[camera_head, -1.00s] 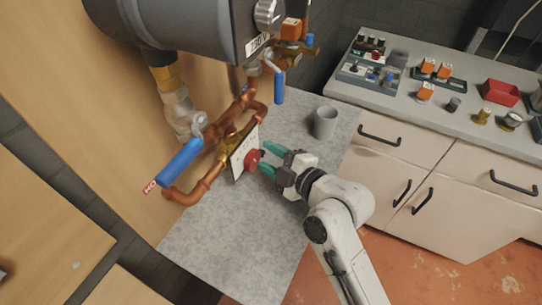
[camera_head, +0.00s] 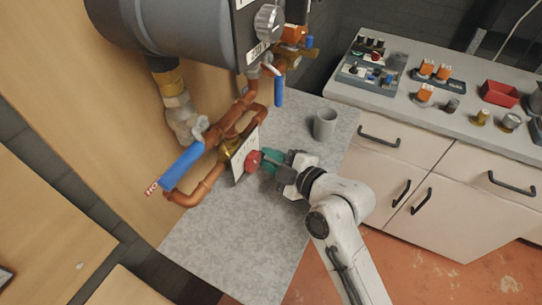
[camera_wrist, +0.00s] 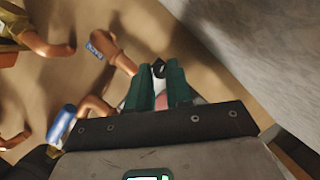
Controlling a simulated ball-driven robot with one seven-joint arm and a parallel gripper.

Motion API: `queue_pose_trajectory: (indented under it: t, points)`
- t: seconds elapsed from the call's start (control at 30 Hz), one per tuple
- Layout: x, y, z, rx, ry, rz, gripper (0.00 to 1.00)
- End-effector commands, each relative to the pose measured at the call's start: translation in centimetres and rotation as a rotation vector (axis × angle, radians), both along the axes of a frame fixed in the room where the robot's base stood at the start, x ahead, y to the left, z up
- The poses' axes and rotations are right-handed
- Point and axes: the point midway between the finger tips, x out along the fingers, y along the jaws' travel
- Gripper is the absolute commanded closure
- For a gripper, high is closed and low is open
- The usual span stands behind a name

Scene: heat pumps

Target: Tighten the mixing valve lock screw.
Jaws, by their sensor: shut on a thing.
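The mixing valve's red knob (camera_head: 253,161) sits in front of a white plate (camera_head: 240,160) on the copper pipework in the head view. My gripper (camera_head: 267,158) reaches in from the right, and its green fingers are closed together just beside the knob. In the wrist view, the fingers of my gripper (camera_wrist: 157,78) close around a small dark piece, the lock screw (camera_wrist: 158,68), at their tips. Part of the red knob shows between and behind the fingers. The head view does not show the screw clearly, as the fingers cover it.
A blue-handled valve (camera_head: 181,166) sticks out left of the plate, and another blue handle (camera_head: 279,91) hangs above. The grey tank (camera_head: 180,25) overhangs the pipes. A grey cup (camera_head: 325,123) stands on the worktop behind my gripper. The front worktop is clear.

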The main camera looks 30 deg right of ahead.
Motion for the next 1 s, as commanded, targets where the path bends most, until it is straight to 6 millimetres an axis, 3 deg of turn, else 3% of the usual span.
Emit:
queue_pose_trajectory:
  t: [0.2,0.47,0.5,0.73,1.0]
  points:
    - [0.04,-0.07,0.18,0.125,0.095,0.000,1.00]
    - [0.02,-0.04,0.01,0.131,0.098,0.001,1.00]
    - [0.02,-0.04,0.01,0.131,0.098,0.001,0.77]
    - [0.03,-0.05,0.04,0.130,0.097,0.001,0.55]
    - [-0.08,-0.11,0.08,0.129,0.096,0.000,0.55]
